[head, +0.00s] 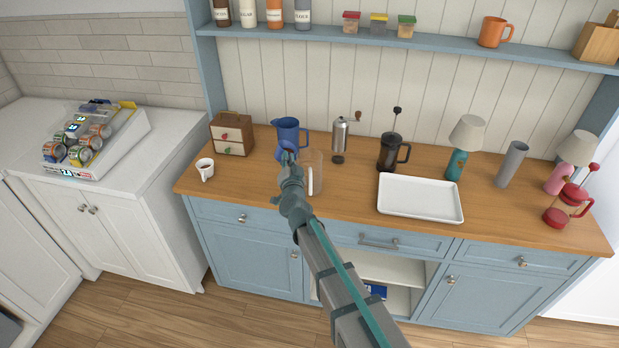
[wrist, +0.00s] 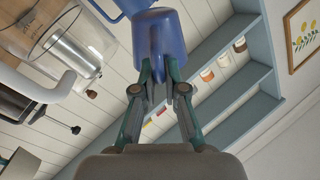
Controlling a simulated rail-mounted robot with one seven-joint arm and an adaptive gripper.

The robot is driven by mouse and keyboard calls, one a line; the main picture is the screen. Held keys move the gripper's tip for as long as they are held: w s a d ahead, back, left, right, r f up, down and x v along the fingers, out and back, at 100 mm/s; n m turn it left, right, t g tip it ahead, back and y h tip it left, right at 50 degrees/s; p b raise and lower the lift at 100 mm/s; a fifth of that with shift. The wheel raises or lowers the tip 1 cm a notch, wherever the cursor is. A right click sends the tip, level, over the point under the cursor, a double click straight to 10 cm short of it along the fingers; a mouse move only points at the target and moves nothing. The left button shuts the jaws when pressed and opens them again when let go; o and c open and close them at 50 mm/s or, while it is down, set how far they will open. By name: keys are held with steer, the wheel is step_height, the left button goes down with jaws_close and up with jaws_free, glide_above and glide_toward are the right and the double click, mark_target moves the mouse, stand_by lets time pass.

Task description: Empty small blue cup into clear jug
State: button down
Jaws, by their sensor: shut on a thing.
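My gripper (wrist: 158,68) is shut on the small blue cup (wrist: 162,32), with one finger on each side of it in the wrist view. In the head view my gripper (head: 289,163) is above the counter, and the cup (head: 286,152) is mostly hidden behind it. The clear jug (head: 317,166) stands on the counter just right of my gripper, its white handle toward the front. It also shows in the wrist view (wrist: 88,58), left of the cup and apart from it. I cannot see into the cup or tell its exact tilt.
A larger blue pitcher (head: 288,132) stands close behind the cup. A grinder (head: 340,136), a black French press (head: 389,153) and a white tray (head: 420,197) are to the right. A white cup (head: 205,168) and a small drawer box (head: 232,133) are left. The front counter strip is clear.

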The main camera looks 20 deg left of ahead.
steer(key=shift+w+d+r+m+b, duration=0.1)
steer(key=shift+d+r+m+b, duration=0.2)
steer(key=shift+r, duration=0.1)
steer(key=shift+w+d, duration=0.1)
steer(key=shift+w+d+b, duration=0.4)
steer(key=shift+d+b, duration=0.25)
steer(key=shift+d, duration=0.2)
steer(key=shift+w+d+r+m+b, duration=0.2)
steer(key=shift+d+r+m+b, duration=0.3)
steer(key=shift+r+m, duration=0.15)
stand_by(0.3)
